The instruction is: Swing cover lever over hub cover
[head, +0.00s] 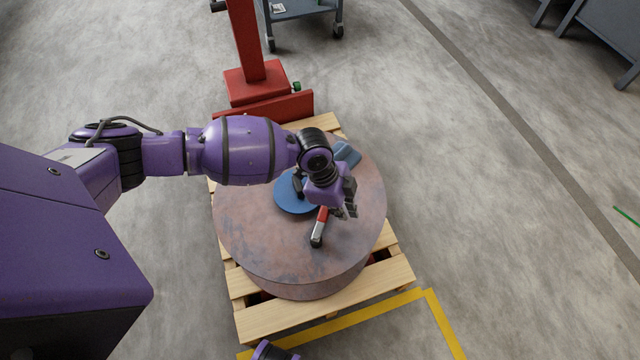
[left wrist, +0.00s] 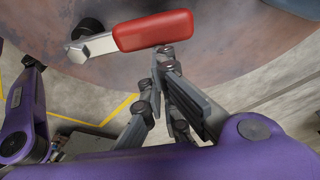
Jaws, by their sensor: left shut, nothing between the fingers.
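The cover lever has a red grip (head: 322,214) and a metal arm that ends in a dark round pivot on the reel's top. It points from the pivot up toward the blue round hub cover (head: 293,197), partly hidden by my arm; I cannot tell whether its tip overlaps the cover. In the left wrist view the red grip (left wrist: 153,30) crosses the top. My left gripper (head: 350,209) is shut and empty, just right of the grip in the head view. Its fingers (left wrist: 165,58) appear close under the grip; contact is unclear. My right gripper is not clearly seen.
The rust-brown steel reel (head: 250,238) lies flat on a wooden pallet (head: 385,278). A blue block (head: 347,153) sits behind my left wrist. A red post (head: 246,60) stands behind the pallet. Open concrete floor lies to the right, with yellow tape (head: 432,305) near the front.

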